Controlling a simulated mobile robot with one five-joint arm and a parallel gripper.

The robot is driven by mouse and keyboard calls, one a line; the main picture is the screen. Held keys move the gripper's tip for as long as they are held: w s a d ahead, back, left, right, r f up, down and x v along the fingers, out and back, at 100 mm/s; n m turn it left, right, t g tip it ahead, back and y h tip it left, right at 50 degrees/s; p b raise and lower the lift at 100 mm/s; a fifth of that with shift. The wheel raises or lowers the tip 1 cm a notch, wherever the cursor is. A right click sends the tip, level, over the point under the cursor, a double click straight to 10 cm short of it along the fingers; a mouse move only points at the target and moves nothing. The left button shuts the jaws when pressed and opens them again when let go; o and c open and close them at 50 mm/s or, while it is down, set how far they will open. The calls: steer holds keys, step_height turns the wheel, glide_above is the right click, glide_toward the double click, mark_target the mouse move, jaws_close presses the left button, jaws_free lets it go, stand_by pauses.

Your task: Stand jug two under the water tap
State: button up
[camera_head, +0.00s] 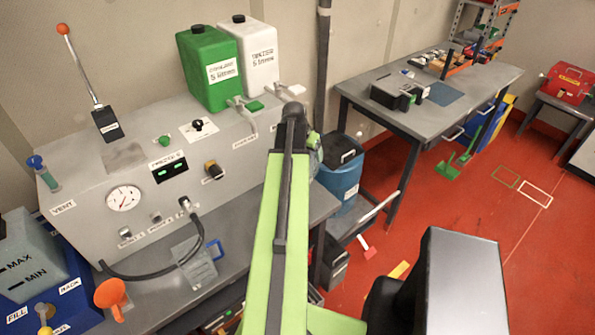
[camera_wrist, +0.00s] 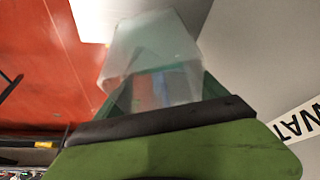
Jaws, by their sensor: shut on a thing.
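My gripper (camera_wrist: 166,95) is shut on a clear, translucent jug (camera_wrist: 140,50) in the wrist view; I cannot read a number on it. In the head view, my arm hides most of the gripper, and a sliver of the held jug (camera_head: 316,155) shows just right of the arm. The white tank (camera_head: 257,58), marked 5 litres, stands on the grey console with its pale tap (camera_head: 290,90) at the front. The held jug is below and right of that tap in the picture. Another clear jug with a blue handle (camera_head: 198,268) is on the lower bench.
A green tank (camera_head: 208,68) with a green-handled tap (camera_head: 247,106) stands left of the white one. A black hose (camera_head: 150,276) loops over the bench (camera_head: 235,262). A blue bin (camera_head: 343,172) stands right of my arm. Red floor (camera_head: 420,225) is open at right.

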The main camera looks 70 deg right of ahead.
steer(key=w+f, duration=0.1)
steer(key=w+f+b, duration=0.1)
steer(key=w, duration=0.1)
steer(key=shift+w+d+f, duration=0.15)
steer(key=shift+d+f, duration=0.05)
steer(key=shift+d, duration=0.2)
steer(key=shift+w, duration=0.35)
step_height(320, 180, down, 4)
steer(key=b, duration=0.4)
steer(key=shift+f+b, duration=0.15)
steer(key=shift+b, duration=0.15)
steer(key=shift+r, duration=0.2)
steer(key=shift+f, duration=0.15)
steer(key=o, duration=1.7)
steer(key=shift+o, duration=0.2)
steer(key=p+v, duration=0.7)
steer(key=v, duration=0.1)
steer(key=shift+s+d+p, duration=0.1)
steer(key=shift+p, duration=0.2)
steer(key=shift+f, duration=0.1)
